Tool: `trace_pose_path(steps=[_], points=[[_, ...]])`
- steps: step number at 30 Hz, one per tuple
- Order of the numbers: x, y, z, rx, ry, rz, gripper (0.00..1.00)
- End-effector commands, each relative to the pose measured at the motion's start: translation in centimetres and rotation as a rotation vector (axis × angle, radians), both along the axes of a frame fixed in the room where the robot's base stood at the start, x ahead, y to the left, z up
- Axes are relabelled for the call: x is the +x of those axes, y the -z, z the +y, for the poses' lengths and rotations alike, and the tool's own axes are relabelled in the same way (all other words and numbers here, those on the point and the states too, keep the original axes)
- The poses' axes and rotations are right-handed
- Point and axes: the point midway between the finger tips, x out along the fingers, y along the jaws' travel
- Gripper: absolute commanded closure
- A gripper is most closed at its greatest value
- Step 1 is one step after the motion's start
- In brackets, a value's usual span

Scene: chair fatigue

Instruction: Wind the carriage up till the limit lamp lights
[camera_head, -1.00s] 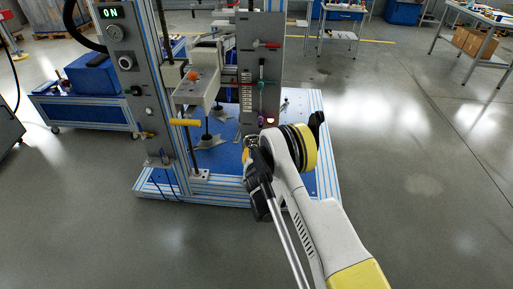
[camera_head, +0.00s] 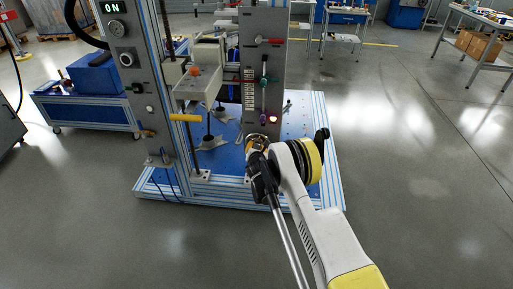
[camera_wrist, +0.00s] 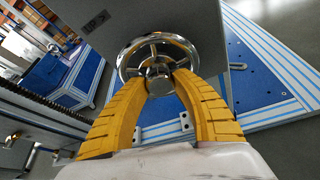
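The carriage (camera_head: 197,86) looks like a pale block with an orange knob, between the posts of the test stand. In the head view my gripper (camera_head: 257,147) is at the panel's foot and hides much of the wheel. A small lamp (camera_head: 273,119) low on the panel glows red; I cannot read its label.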

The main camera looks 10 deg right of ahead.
Motion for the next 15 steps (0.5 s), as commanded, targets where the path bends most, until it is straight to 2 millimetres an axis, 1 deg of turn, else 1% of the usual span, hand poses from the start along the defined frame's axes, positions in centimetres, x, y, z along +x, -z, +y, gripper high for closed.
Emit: trace_pose_path(steps=[7,12,15], points=[[0.00,0.00,-0.01,0.002,0.000,-0.001,0.99],[-0.07,-0.03,-0.06,0.104,0.000,-0.032,0.99],[-0.07,-0.09,0.00,0.135,0.000,-0.042,0.99]])
